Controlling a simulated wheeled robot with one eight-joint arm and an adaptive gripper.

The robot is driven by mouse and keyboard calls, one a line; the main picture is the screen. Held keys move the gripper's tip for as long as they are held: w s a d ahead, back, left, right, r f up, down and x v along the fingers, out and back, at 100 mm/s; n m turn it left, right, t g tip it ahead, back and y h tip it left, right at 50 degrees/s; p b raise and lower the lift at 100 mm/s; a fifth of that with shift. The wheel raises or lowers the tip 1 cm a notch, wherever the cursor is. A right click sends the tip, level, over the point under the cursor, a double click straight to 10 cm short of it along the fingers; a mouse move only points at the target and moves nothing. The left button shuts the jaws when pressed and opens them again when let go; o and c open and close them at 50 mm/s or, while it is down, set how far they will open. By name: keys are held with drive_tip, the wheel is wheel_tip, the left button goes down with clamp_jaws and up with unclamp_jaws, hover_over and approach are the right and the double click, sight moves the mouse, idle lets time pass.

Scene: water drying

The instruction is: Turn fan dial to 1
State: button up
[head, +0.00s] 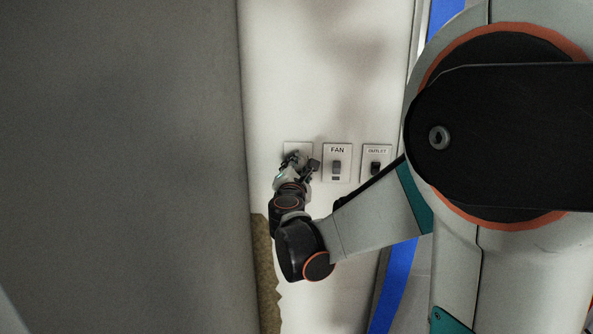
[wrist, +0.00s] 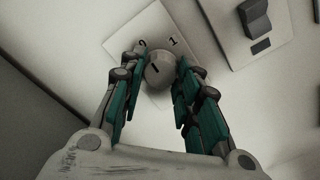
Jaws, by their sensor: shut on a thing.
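The fan dial (wrist: 160,70) is a round grey knob with a dark pointer line, on a white wall plate (wrist: 122,45). In the wrist view a "1" and another mark, perhaps a 0, show on the plate beyond the knob. My gripper (wrist: 152,82) is shut on the dial, one teal-padded finger on each side. In the head view my gripper (head: 300,165) is at the leftmost wall plate (head: 297,147) and hides the dial.
A switch plate labelled FAN (head: 337,151) is just right of my gripper, with a rocker switch (head: 337,167). A large grey surface (head: 120,160) fills the left side. The wall above the plates is clear.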

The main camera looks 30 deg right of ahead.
drive_tip(key=m+b, duration=0.2)
drive_tip(key=m, duration=0.3)
drive_tip(key=shift+m+b, duration=0.3)
drive_tip(key=shift+m, duration=0.1)
drive_tip(key=m+b, duration=0.1)
drive_tip(key=m, duration=0.4)
drive_tip(key=shift+b, duration=0.3)
drive_tip(key=shift+m, duration=0.3)
drive_tip(key=o, duration=1.1)
drive_tip(key=v, duration=1.2)
